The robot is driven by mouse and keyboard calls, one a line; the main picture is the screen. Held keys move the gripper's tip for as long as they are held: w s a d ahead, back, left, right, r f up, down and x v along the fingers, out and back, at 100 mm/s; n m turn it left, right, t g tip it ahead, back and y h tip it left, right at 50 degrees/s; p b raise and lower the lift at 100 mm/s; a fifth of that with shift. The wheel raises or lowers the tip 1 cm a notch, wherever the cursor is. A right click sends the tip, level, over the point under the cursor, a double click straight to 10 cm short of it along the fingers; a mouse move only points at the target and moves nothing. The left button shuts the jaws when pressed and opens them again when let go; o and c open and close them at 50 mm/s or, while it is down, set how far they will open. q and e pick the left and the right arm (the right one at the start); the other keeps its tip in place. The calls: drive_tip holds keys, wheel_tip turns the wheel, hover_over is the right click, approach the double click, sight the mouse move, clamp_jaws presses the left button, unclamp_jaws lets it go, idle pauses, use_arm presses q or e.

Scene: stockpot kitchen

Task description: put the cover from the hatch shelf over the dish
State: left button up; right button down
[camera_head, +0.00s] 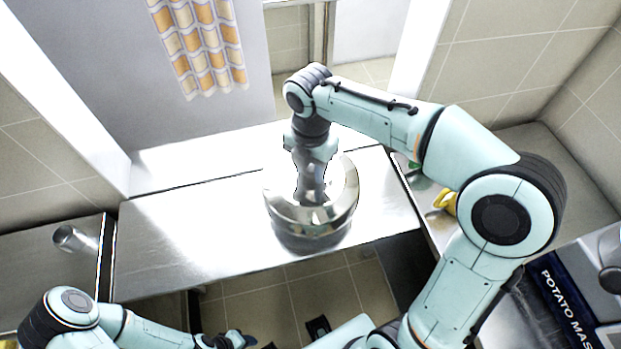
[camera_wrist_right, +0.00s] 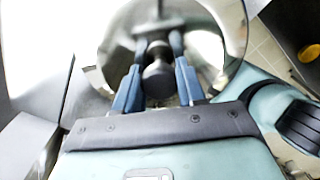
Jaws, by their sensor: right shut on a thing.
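The cover (camera_head: 341,206) is a shiny silver dome at the counter's front edge in the head view. It also fills the top of the right wrist view (camera_wrist_right: 215,62). My right gripper (camera_head: 312,194) is above the cover, its fingers shut on the dark knob (camera_wrist_right: 158,78) at the top. A darker round band (camera_head: 310,243) shows just under the cover; I cannot tell whether it is the dish or a reflection. No dish shows clearly. My left gripper (camera_head: 238,340) is low at the bottom edge, partly hidden, its fingers unclear.
The steel counter (camera_head: 180,230) is bare left of the cover. A metal cup (camera_head: 75,239) lies or stands on the left side counter. A yellow object (camera_head: 445,200) is on the right counter. A dark box lettered "POTATO MAS" (camera_head: 560,305) is at lower right. A checked cloth (camera_head: 203,45) hangs at the back.

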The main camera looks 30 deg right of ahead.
sight(310, 181)
use_arm(q)
drive_tip(key=shift+s+f+b, duration=0.25)
drive_tip(key=shift+f+b, duration=0.05)
drive_tip(key=shift+f, duration=0.1)
use_arm(e)
drive_tip(key=shift+f, duration=2.15)
drive_tip(key=shift+w+f, duration=0.1)
drive_tip(key=shift+f+b, duration=0.3)
drive_tip(key=shift+f, duration=0.25)
drive_tip(key=c, duration=0.7)
unclamp_jaws()
use_arm(q)
drive_tip(key=shift+s+f, duration=0.15)
drive_tip(key=shift+f, duration=0.15)
use_arm(e)
drive_tip(key=shift+o, duration=0.2)
